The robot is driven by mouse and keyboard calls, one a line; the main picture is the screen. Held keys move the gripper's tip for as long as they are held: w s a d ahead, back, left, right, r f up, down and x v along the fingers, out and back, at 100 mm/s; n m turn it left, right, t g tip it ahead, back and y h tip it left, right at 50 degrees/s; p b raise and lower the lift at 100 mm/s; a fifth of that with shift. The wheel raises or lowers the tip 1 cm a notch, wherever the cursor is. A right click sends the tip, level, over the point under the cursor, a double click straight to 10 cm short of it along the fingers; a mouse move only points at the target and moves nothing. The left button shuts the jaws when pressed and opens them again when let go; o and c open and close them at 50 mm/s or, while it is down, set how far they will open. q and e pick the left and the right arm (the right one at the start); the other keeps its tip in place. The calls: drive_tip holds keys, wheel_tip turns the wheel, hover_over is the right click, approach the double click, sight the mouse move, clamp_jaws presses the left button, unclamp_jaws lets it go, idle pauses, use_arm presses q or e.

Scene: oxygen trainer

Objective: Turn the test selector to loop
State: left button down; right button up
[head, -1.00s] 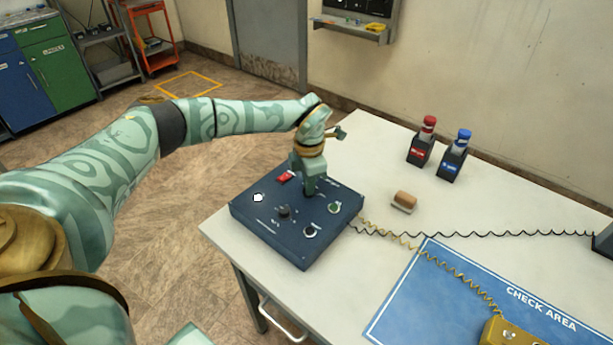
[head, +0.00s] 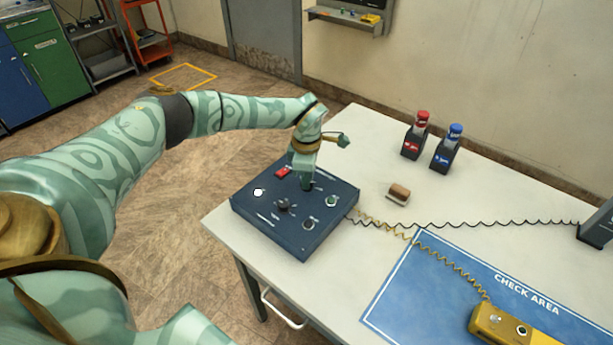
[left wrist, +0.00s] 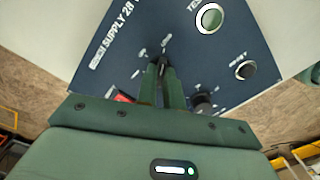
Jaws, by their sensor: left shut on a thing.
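A dark blue control panel box (head: 262,226) lies on the near left corner of the white table. It carries several controls. My left gripper (head: 305,184) reaches down from above onto the panel's far side. In the left wrist view its two green fingers (left wrist: 163,85) are shut on a small dark knob (left wrist: 161,62) with short white markings around it. The knob's label is too small to read and its setting is unclear. In the head view the gripper hides this knob. My right gripper is not in view.
The panel also has a red switch (head: 283,172), a white lamp (head: 258,192), a green round control (head: 331,201) and black knobs (head: 283,205). Coiled cords run right.

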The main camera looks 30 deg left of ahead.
use_arm(q)
drive_tip(key=c, duration=1.5)
unclamp_jaws()
wheel_tip(320, 180, up, 16)
drive_tip(key=p, duration=0.3)
drive_tip(key=shift+r+p, duration=0.2)
drive_tip(key=shift+p, duration=0.2)
